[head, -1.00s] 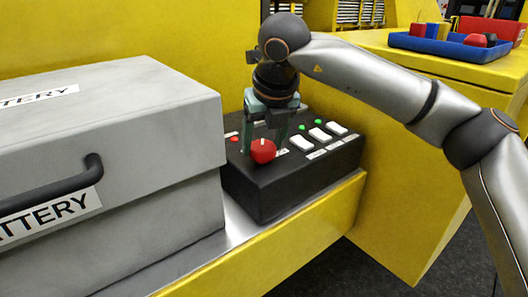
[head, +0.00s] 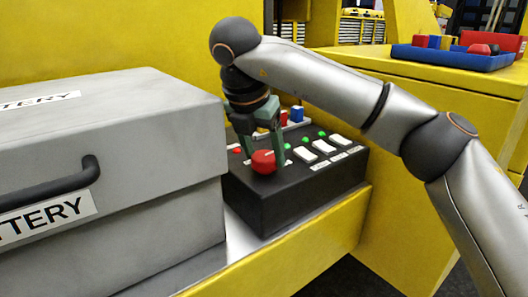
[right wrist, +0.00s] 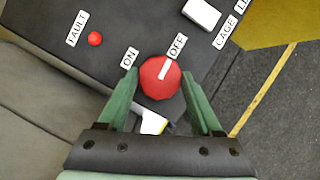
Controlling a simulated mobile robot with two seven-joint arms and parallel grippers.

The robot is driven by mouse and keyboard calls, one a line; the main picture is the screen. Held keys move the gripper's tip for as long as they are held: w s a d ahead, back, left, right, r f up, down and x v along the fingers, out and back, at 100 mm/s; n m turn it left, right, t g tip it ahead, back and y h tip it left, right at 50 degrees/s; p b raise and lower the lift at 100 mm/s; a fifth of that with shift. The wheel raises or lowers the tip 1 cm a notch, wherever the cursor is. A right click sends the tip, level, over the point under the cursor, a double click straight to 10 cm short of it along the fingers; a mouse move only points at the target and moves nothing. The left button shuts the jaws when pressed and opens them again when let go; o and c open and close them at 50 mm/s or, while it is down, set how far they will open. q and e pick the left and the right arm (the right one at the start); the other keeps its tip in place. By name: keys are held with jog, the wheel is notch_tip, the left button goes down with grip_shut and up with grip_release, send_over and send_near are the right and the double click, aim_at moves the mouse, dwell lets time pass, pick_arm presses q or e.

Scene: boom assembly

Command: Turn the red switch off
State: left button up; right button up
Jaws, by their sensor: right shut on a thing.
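The red switch (head: 263,161) is a round knob on the black control box (head: 285,197). In the right wrist view the red switch (right wrist: 156,88) shows a white line pointing up toward the OFF label (right wrist: 177,45). The ON label (right wrist: 129,57) is to its left. My right gripper (right wrist: 159,76) is shut on the red switch, one green finger on each side. In the head view my right gripper (head: 264,160) reaches down from above, leaning. My left gripper is not in view.
A grey battery case (head: 130,100) with a black handle stands close on the left. White buttons (head: 305,153) and green lights are right of the knob. A red light (right wrist: 95,39) is by the FAULT label. A blue tray (head: 450,58) sits at back right.

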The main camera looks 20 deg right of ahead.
aim_at(269, 152)
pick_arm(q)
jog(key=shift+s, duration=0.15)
pick_arm(e)
jog(key=shift+m, duration=0.5)
jog(key=o, duration=1.4)
jog(key=shift+c, duration=0.2)
notch_tip(269, 152, up, 4)
jog(key=shift+f, duration=0.15)
pick_arm(q)
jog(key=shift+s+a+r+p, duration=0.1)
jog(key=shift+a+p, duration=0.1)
jog(key=shift+p, duration=0.15)
pick_arm(e)
jog(key=s+a+r, duration=0.3)
jog(key=s+r, duration=0.6)
jog(key=s, duration=0.4)
jog(key=shift+s+a+r, duration=0.15)
jog(key=shift+s+a, duration=0.1)
jog(key=shift+a, duration=0.15)
